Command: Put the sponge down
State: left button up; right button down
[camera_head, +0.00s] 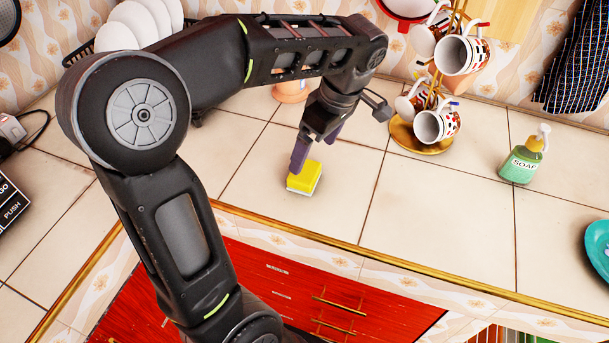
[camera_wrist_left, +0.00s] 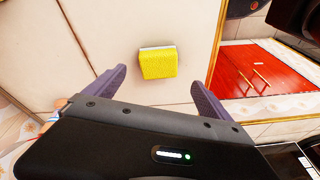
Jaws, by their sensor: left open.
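A yellow sponge (camera_head: 304,178) with a white layer sits on the tiled counter near its front edge in the head view. It also shows in the left wrist view (camera_wrist_left: 158,63), ahead of and between the two fingers. My left gripper (camera_head: 311,155) is just above and behind the sponge in the head view, with purple fingers pointing down. In the left wrist view the left gripper (camera_wrist_left: 160,82) has its fingers spread wide, with a gap on each side of the sponge. Nothing is held between them. My right gripper is not in view.
A gold mug tree (camera_head: 425,134) with several patterned mugs stands right of the gripper. A green soap bottle (camera_head: 523,160) and a teal plate (camera_head: 598,248) are further right. White plates (camera_head: 140,22) stand in a rack at the back left. Counter around the sponge is clear.

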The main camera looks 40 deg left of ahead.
aim_at(306, 170)
pick_arm(q)
jog(key=n, duration=0.3)
jog(key=shift+s+a+n, duration=0.1)
jog(key=shift+a+n, duration=0.1)
jog(key=shift+n, duration=0.1)
jog(key=shift+x, duration=1.2)
jog(key=shift+f, duration=0.1)
jog(key=x, duration=0.2)
jog(key=p+x, duration=0.1)
jog(key=x, duration=0.2)
jog(key=shift+w+d+f, duration=0.1)
jog(key=shift+w, duration=0.1)
jog(key=shift+c, duration=0.4)
